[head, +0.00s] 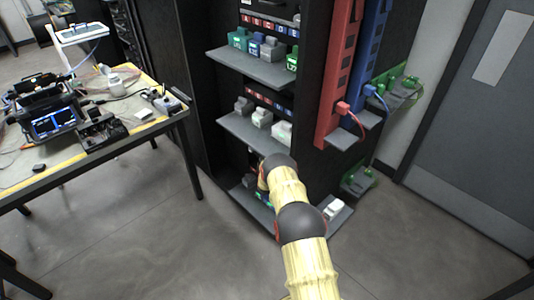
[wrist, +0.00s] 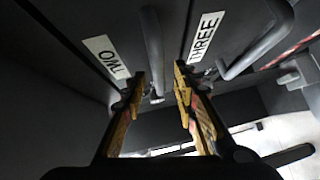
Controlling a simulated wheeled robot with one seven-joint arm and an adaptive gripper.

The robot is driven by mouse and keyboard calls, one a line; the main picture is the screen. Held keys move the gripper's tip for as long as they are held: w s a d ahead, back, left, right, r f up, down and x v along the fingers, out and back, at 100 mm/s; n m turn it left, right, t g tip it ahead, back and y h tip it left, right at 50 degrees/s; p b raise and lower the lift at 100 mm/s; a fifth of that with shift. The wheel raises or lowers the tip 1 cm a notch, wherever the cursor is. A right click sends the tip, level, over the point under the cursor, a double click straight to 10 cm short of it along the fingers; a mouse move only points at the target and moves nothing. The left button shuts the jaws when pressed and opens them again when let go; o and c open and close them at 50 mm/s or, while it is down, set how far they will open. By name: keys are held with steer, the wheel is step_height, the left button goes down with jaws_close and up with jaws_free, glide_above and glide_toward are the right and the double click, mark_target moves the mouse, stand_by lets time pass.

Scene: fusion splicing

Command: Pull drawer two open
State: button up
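In the wrist view, the dark front of drawer two carries a white label reading TWO (wrist: 106,57). Its grey bar handle (wrist: 152,45) runs down between my fingertips. My gripper (wrist: 158,78) is open, with one yellow-and-black finger on each side of the handle's lower part. I see gaps between the fingers and the bar; whether either finger touches it I cannot tell. The drawer looks shut. In the head view, my yellow arm reaches low into the black cabinet (head: 203,110) and hides the drawer.
Drawer three, with its label THREE (wrist: 206,37) and handle (wrist: 258,42), is right beside. Grey shelves (head: 255,68) with small boxes jut out above my arm. A workbench (head: 140,125) stands at left. The floor (head: 130,235) between is clear.

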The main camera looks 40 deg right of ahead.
steer(key=shift+x, duration=0.95)
steer(key=shift+c, duration=1.3)
steer(key=c, duration=0.4)
jaws_close()
